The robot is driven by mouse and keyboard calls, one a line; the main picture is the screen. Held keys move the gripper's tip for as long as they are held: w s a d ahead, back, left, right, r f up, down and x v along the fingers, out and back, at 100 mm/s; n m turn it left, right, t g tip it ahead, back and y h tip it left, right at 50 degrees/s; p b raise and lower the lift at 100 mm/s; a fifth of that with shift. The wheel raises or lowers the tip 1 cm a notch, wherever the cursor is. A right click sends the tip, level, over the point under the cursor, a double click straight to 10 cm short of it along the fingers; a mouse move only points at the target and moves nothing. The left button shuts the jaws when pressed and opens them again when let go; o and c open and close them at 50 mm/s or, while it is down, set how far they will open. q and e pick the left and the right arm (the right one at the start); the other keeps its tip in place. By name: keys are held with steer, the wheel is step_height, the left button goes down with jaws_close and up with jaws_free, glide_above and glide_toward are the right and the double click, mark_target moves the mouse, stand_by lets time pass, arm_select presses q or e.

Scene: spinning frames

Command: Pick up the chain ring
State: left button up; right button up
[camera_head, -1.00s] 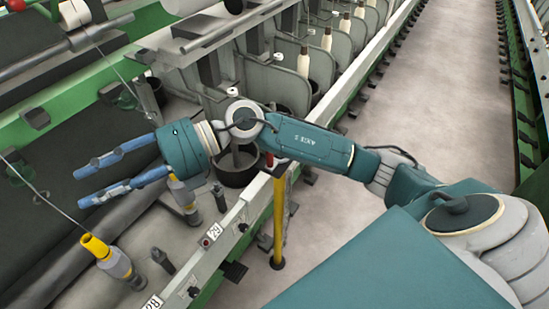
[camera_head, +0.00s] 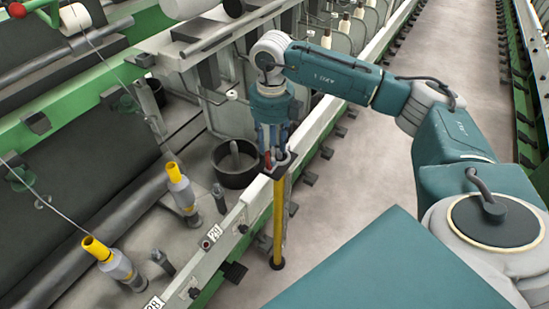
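My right gripper (camera_head: 277,150) points down, with its blue fingers just above the top of a yellow post (camera_head: 279,215) beside the machine rail. At the fingertips there is a small red part (camera_head: 267,160) and a dark and light grey, curved fitting (camera_head: 283,165) at the post's head. I cannot tell whether this fitting is the chain ring, or whether the fingers touch it. How far the fingers are apart is hard to see. No other clear chain ring shows. My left gripper is not in view.
A rail (camera_head: 245,207) with number plates runs diagonally beside the post. Behind it are a dark round pot (camera_head: 236,172) and yellow-topped bobbins (camera_head: 180,188) on spindles. A grey aisle floor (camera_head: 440,60) is open between the machine rows.

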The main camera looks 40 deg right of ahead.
steer(key=shift+w+a+f, duration=0.1)
steer(key=shift+f, duration=0.2)
steer(key=f+p, duration=0.1)
steer(key=f, duration=0.1)
steer(key=f+p, duration=0.1)
steer(key=shift+w+a+f, duration=0.15)
steer(key=shift+w+f, duration=0.2)
steer(key=shift+w, duration=0.05)
steer(key=shift+f, duration=0.5)
jaws_close()
